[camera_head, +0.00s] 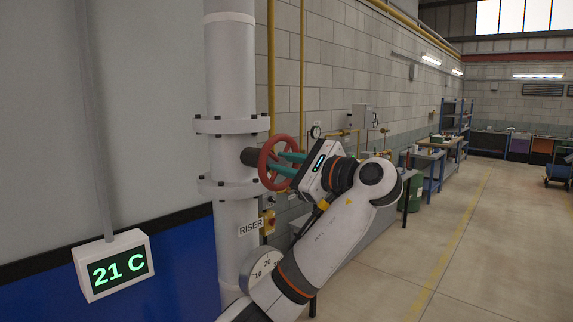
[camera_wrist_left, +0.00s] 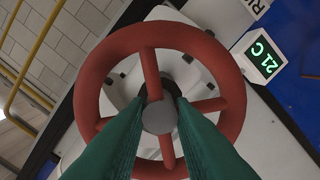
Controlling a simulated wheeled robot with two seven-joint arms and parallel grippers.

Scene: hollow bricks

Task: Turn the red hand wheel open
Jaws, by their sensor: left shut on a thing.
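The red hand wheel (camera_head: 267,167) stands on the side of the white riser pipe, between two bolted flanges. It also shows large in the left wrist view (camera_wrist_left: 91,101), with its spokes and a grey hub (camera_wrist_left: 159,118). My left gripper (camera_head: 279,163) reaches it from the right with its green fingers. In the left wrist view its two fingers (camera_wrist_left: 161,103) lie on either side of the hub. It is shut on the hand wheel, at the middle; the exact contact is partly hidden by the fingers. My right gripper is in neither view.
The white riser pipe (camera_head: 229,72) carries a RISER label (camera_head: 250,227). A round gauge (camera_head: 262,268) sits low beside it, partly behind my left arm. A display reading 21 C (camera_head: 115,267) hangs at left.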

